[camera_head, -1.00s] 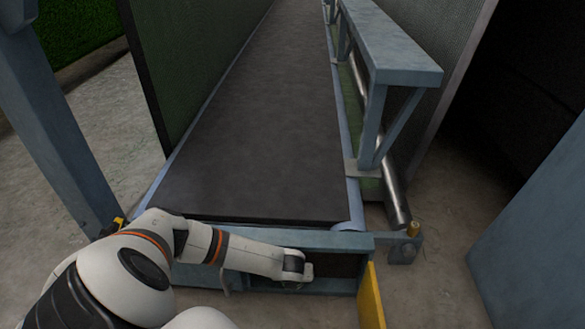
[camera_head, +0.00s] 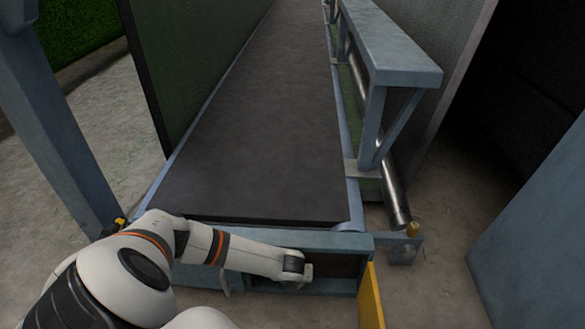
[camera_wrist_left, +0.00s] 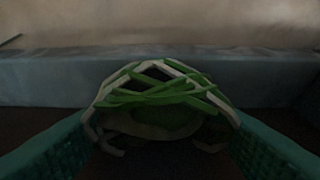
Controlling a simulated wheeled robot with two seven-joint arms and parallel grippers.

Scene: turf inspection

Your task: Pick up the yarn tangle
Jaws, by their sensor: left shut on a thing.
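The yarn tangle (camera_wrist_left: 158,98) is a loose bundle of green and whitish strands, seen in the left wrist view. It sits between the two teal, textured fingers of my left gripper (camera_wrist_left: 162,135), which is shut on it. In the head view my left gripper (camera_head: 306,272) is at the front end frame of the conveyor, by its dark opening. The tangle cannot be made out there. My right gripper is not in view.
The dark conveyor belt (camera_head: 250,120) runs away from me, with a green-grey side panel on its left. A blue-grey rail frame (camera_head: 395,55) stands along its right. A yellow plate (camera_head: 372,297) stands right of the gripper. Concrete floor lies on both sides.

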